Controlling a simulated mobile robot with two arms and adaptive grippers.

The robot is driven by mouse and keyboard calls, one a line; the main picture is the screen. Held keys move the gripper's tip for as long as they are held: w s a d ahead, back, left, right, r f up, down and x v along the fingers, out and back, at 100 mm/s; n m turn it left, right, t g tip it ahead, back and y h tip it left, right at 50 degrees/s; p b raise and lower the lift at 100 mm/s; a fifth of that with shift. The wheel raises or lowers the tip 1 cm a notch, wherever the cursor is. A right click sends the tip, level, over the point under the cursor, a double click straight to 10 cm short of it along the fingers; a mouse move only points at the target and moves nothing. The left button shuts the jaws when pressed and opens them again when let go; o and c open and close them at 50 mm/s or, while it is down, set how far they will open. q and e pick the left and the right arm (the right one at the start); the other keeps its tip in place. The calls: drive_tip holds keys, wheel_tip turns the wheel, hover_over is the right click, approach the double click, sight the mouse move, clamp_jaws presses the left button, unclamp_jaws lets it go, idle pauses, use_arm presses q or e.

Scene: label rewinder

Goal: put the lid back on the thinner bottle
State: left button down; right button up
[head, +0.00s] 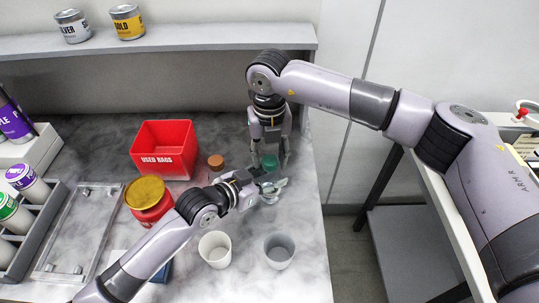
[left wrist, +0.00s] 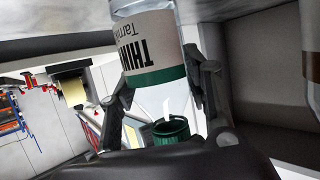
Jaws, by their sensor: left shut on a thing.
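The clear thinner bottle (left wrist: 150,50), with a white label and green band, stands between the fingers of my left gripper (left wrist: 162,105), which is shut on it. In the head view the left gripper (head: 266,190) hides most of the bottle. The green lid (head: 270,162) is by the bottle's top end, and also shows in the left wrist view (left wrist: 171,131). I cannot tell whether it sits on the neck or just above. My right gripper (head: 270,164) points down from above, its fingers apart on either side of the lid, seemingly open.
Two cups, a white one (head: 215,250) and a grey one (head: 279,251), stand in front. A cork-coloured stopper (head: 216,162), red bin (head: 165,150) and yellow-lidded red jar (head: 148,199) lie left. The counter's right edge is close.

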drive_tip(key=shift+o, duration=0.6)
drive_tip(key=shift+r, duration=0.1)
drive_tip(key=shift+r, duration=2.15)
drive_tip(key=shift+c, duration=0.4)
drive_tip(key=n, duration=0.2)
drive_tip(key=r+n, duration=0.1)
drive_tip(key=shift+n, duration=0.4)
drive_tip(key=n, duration=0.4)
drive_tip(key=shift+r, duration=0.4)
drive_tip(key=n, duration=0.3)
drive_tip(key=shift+r+n, duration=0.4)
drive_tip(key=n, duration=0.2)
drive_tip(key=r+n, duration=0.1)
drive_tip(key=n, duration=0.1)
drive_tip(key=shift+n, duration=0.3)
